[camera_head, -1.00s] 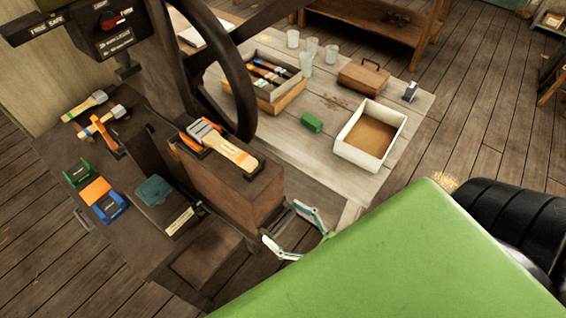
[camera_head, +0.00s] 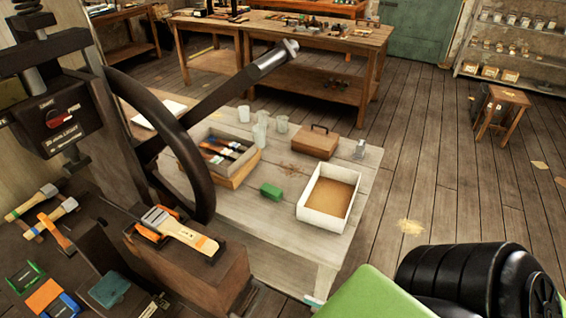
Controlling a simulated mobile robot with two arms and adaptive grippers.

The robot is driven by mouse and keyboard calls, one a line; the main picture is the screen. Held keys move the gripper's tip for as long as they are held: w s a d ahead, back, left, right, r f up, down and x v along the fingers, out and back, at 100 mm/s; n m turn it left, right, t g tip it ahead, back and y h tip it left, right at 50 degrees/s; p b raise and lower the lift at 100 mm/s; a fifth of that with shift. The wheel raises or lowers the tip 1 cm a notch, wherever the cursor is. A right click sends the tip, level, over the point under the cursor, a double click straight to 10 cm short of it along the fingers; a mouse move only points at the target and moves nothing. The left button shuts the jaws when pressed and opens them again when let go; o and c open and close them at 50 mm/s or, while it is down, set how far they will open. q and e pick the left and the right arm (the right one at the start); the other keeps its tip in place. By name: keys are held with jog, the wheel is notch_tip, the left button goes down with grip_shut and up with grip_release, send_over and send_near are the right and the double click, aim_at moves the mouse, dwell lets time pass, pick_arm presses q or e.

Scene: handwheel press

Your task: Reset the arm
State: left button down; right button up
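The press's dark handwheel (camera_head: 200,160) stands at the left, seen nearly edge-on. A long dark bar (camera_head: 235,85) with a pale metal end (camera_head: 291,46) slants up to the right from behind the wheel. A green panel (camera_head: 375,295) and a black ribbed joint (camera_head: 480,280), which look like parts of my own arm, fill the lower right. Only a small pale tip (camera_head: 313,300) shows beside the panel, possibly of my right gripper; its opening is hidden. My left gripper is not in view.
Hammers lie on the dark bench at left. Floor at right is open, with a stool (camera_head: 503,100) farther back.

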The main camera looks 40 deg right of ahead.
jog(key=shift+s+d, duration=0.15)
jog(key=shift+s, duration=0.2)
dwell(0.3)
